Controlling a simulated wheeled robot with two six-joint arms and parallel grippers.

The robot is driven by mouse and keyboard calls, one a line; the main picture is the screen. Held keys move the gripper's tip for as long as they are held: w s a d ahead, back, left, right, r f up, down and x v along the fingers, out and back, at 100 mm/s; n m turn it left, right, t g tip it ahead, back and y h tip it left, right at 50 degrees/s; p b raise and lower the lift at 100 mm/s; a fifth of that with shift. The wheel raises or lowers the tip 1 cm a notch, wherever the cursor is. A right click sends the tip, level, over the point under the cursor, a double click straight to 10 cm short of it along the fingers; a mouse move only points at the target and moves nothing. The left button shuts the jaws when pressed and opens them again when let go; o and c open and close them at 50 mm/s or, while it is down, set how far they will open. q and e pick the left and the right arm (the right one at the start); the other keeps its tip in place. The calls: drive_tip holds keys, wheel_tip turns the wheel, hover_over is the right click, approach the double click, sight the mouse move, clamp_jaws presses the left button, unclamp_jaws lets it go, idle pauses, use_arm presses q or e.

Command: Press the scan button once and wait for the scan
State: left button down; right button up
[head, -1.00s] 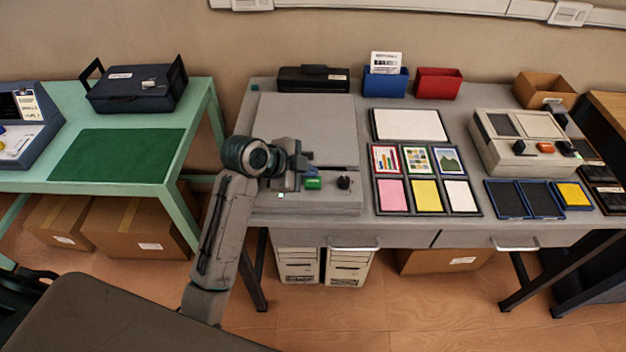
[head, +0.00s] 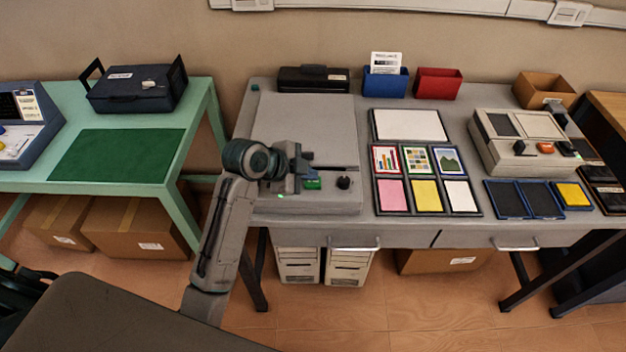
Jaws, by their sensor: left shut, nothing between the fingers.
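The grey flatbed scanner (head: 309,125) stands at the left end of the grey desk, with its lid down. On its front strip are a green button (head: 313,184), a black knob (head: 343,183) and a small lit green light (head: 281,196). My left gripper (head: 306,177) is shut and empty, at the scanner's front strip right beside the green button. Its fingers hide part of the button's surroundings; I cannot tell whether they touch it. My right gripper is out of view.
A framed card board (head: 374,204) with several coloured cards lies right of the scanner. A dark device (head: 313,79) stands behind it. Blue (head: 385,83) and red (head: 438,83) bins stand at the back. A green table (head: 196,130) is at the left.

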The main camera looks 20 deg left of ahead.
sight(308, 183)
use_arm(q)
drive_tip(key=shift+f, duration=0.5)
idle(0.7)
drive_tip(key=shift+r+p, duration=0.9)
drive_tip(key=shift+r, duration=0.05)
wheel_tip(308, 183, up, 5)
drive_tip(key=p, duration=0.5)
drive_tip(key=shift+r, duration=0.1)
idle(0.7)
